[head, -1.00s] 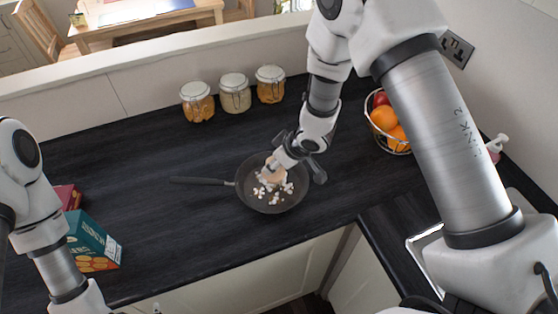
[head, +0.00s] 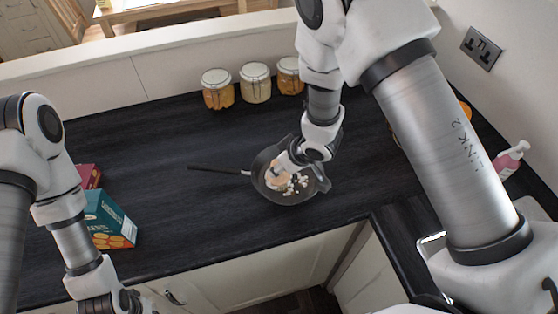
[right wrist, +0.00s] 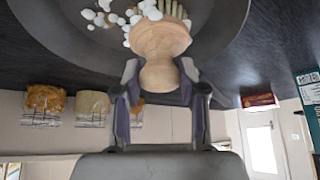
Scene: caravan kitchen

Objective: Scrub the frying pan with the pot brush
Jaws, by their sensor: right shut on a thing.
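The dark frying pan (head: 266,158) lies on the black worktop, its handle (head: 215,169) pointing left. White bits (head: 297,184) are scattered on the pan floor; they also show in the right wrist view (right wrist: 105,15). My right gripper (head: 290,160) is over the pan, shut on the pot brush (head: 276,180). In the right wrist view the gripper (right wrist: 160,85) grips the brush's round wooden body (right wrist: 160,40). Its pale bristles (right wrist: 172,9) face into the pan among the bits; exact contact is unclear. My left gripper (head: 125,303) is at the bottom edge, partly cut off, away from the pan.
Several glass jars (head: 255,84) stand along the back wall. A teal box (head: 110,222) and a red box (head: 88,176) stand at left. A fruit bowl is mostly hidden behind my right arm. A pink soap bottle (head: 508,160) is at right. Worktop left of the pan is clear.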

